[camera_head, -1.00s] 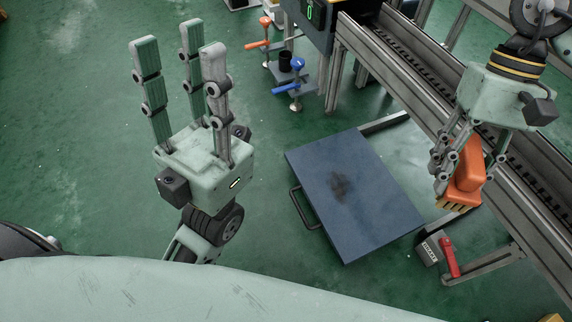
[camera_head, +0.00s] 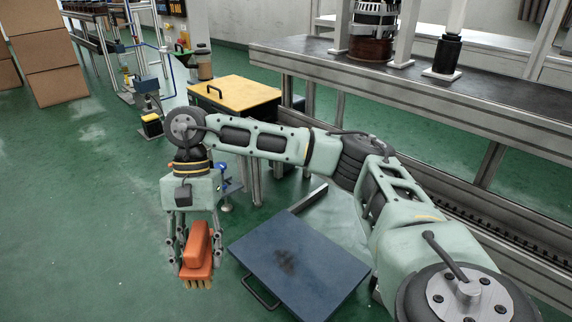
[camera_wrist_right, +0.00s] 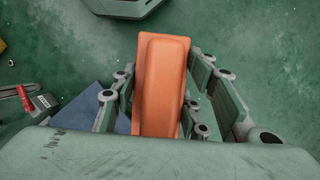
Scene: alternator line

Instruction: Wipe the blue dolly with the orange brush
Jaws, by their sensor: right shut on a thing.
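The blue dolly (camera_head: 312,262) is a flat blue platform low over the green floor, with a dark smudge (camera_head: 286,262) near its middle and a black handle on its left side. A corner of it shows in the right wrist view (camera_wrist_right: 84,108). My right gripper (camera_head: 194,250) is left of the dolly in the head view, pointing down. It is shut on the orange brush (camera_head: 198,246), whose tan bristles face down, apart from the dolly. The brush fills the middle of the right wrist view (camera_wrist_right: 160,85). My left gripper is not in view.
A yellow-topped cart (camera_head: 236,92) stands behind my right arm. The conveyor line (camera_head: 440,92) runs along the right. Cardboard boxes (camera_head: 45,65) are stacked at the far left. A red-handled item (camera_wrist_right: 24,98) lies at the left of the wrist view. Floor on the left is clear.

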